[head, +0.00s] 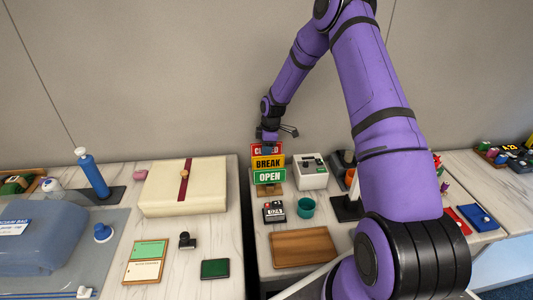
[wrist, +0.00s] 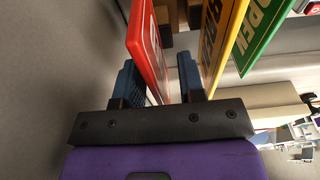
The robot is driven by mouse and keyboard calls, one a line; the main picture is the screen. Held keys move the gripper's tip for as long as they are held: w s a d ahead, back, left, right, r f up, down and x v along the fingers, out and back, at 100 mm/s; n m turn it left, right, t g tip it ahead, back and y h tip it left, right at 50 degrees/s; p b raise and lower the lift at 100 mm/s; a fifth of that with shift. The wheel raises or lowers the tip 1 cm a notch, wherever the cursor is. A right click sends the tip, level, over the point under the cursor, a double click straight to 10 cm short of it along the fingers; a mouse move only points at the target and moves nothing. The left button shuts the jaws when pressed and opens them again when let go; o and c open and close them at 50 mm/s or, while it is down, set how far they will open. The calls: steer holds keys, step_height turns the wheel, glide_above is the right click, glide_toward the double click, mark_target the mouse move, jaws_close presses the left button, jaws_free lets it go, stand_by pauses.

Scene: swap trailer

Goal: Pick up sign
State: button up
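A stand holds three stacked signs: a red one reading CLOSED (head: 266,149), a yellow BREAK sign (head: 268,162) and a green OPEN sign (head: 269,176). In the head view my gripper (head: 270,143) is at the top of the red sign and covers part of its lettering. In the wrist view my gripper (wrist: 160,85) is open, and the red sign (wrist: 146,45) reaches between its two fingers, nearer the left one. The yellow sign (wrist: 216,35) and green sign (wrist: 262,28) are beyond the right finger. Whether a finger touches the red sign is unclear.
A white box-like device (head: 311,172) stands close right of the signs. A teal cup (head: 306,207) and a black flip counter (head: 274,212) are in front, with a wooden board (head: 304,247) nearer. A cream case (head: 186,187) lies left, across a gap. The wall is close behind.

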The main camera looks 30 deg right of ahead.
steer(key=shift+f, duration=0.25)
steer(key=shift+c, duration=0.2)
jaws_close()
